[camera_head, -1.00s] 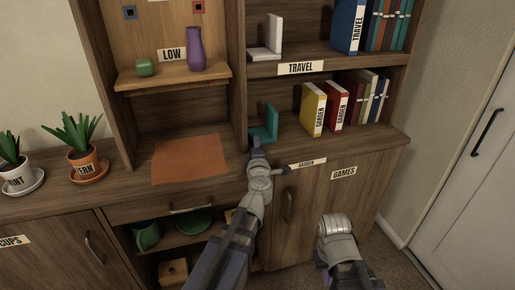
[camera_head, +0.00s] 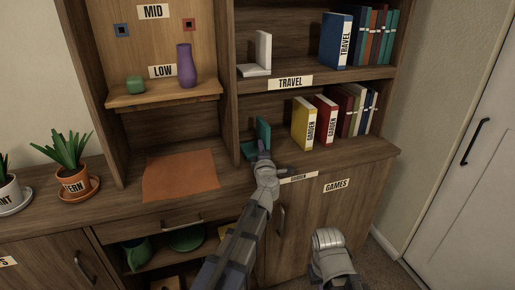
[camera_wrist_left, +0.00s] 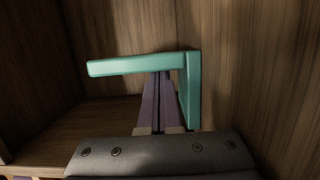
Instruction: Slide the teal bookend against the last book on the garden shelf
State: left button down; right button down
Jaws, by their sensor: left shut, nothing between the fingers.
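The teal bookend (camera_head: 263,132) stands upright on the garden shelf (camera_head: 337,155), left of the yellow book (camera_head: 304,124). A clear gap lies between the two. My left gripper (camera_head: 262,155) is shut and empty at the bookend's front, close to its upright plate. In the left wrist view the bookend (camera_wrist_left: 130,65) shows as an L, and the shut fingers (camera_wrist_left: 166,84) lie inside its corner, beside the upright plate. I cannot tell whether they touch it.
A red book (camera_head: 325,121) and several thinner books stand right of the yellow one. A white bookend (camera_head: 262,53) and a blue book (camera_head: 335,40) are on the travel shelf above. A wooden divider bounds the garden shelf on the left. An orange mat (camera_head: 181,175) lies left of it.

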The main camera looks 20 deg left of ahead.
pick_arm(q)
jog(key=w+d, duration=0.2)
jog(key=d, duration=0.1)
jog(key=w+d, duration=0.3)
jog(key=d, duration=0.1)
jog(key=w+d, duration=0.2)
jog(key=d, duration=0.1)
jog(key=shift+w+d, duration=0.15)
jog(key=shift+d, duration=0.25)
